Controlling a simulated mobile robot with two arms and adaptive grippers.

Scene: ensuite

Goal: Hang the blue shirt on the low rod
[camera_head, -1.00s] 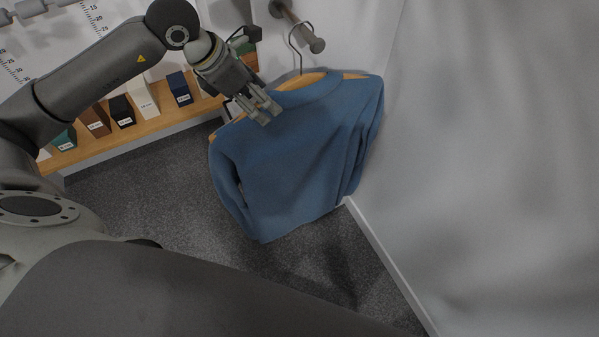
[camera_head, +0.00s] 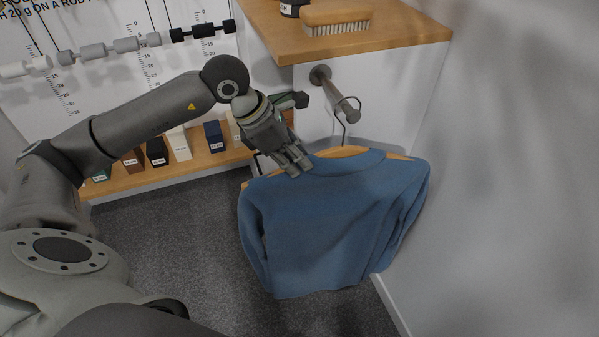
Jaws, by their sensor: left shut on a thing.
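The blue shirt (camera_head: 330,220) is on a wooden hanger (camera_head: 342,151) and hangs roughly upright below a short metal rod (camera_head: 336,92). The rod juts from a white wall panel. The hanger's wire hook (camera_head: 342,122) overlaps the rod near its free end. I cannot tell if the hook rests on the rod. My left gripper (camera_head: 297,166) is shut at the shirt's left shoulder, on the shirt and hanger there. The fingers hide part of that shoulder. My right gripper is out of view.
A wooden shelf top (camera_head: 400,36) with a brush (camera_head: 337,21) is above the rod. A low wooden shelf (camera_head: 150,178) holds several small boxes. Weights (camera_head: 110,46) hang on the back wall. A pale wall (camera_head: 510,190) stands close on the right.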

